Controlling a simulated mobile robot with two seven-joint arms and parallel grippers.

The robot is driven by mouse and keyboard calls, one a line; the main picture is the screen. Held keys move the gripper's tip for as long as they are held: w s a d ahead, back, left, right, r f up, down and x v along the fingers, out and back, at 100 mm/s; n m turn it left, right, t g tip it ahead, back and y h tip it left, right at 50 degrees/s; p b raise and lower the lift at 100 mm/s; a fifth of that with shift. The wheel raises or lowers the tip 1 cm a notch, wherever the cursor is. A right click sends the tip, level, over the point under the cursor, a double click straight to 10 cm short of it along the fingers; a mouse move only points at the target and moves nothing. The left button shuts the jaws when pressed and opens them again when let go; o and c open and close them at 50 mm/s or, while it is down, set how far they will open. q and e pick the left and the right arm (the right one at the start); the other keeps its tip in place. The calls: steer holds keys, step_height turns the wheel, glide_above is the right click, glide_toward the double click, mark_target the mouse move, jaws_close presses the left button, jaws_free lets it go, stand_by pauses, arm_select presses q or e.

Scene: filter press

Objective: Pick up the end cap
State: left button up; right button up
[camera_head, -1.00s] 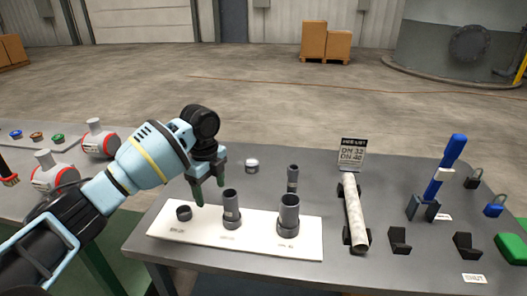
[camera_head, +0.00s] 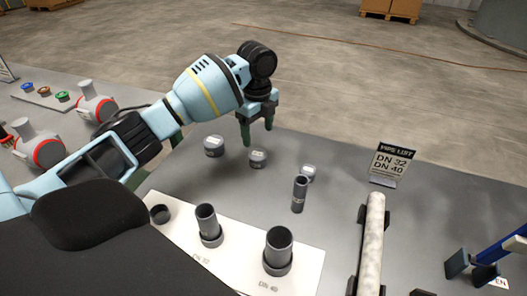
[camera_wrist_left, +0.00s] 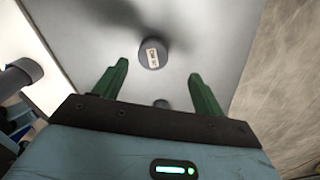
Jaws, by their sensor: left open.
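A second dark round thing (camera_wrist_left: 161,103) is partly hidden by the gripper body. My right gripper is out of view.
A white board (camera_head: 310,270) holds a ring (camera_head: 160,214) and two upright fittings, a smaller one (camera_head: 208,224) and a larger one (camera_head: 278,249). Bare table lies between sign and caps.

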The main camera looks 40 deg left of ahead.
mark_target(258, 154)
arm_select(q)
steer(key=shift+s+f, duration=0.25)
steer(key=shift+f, duration=1.05)
steer(key=f, duration=0.4)
steer(key=shift+s+d+f, duration=0.2)
steer(key=shift+s+d, duration=0.1)
steer(key=shift+f, duration=0.4)
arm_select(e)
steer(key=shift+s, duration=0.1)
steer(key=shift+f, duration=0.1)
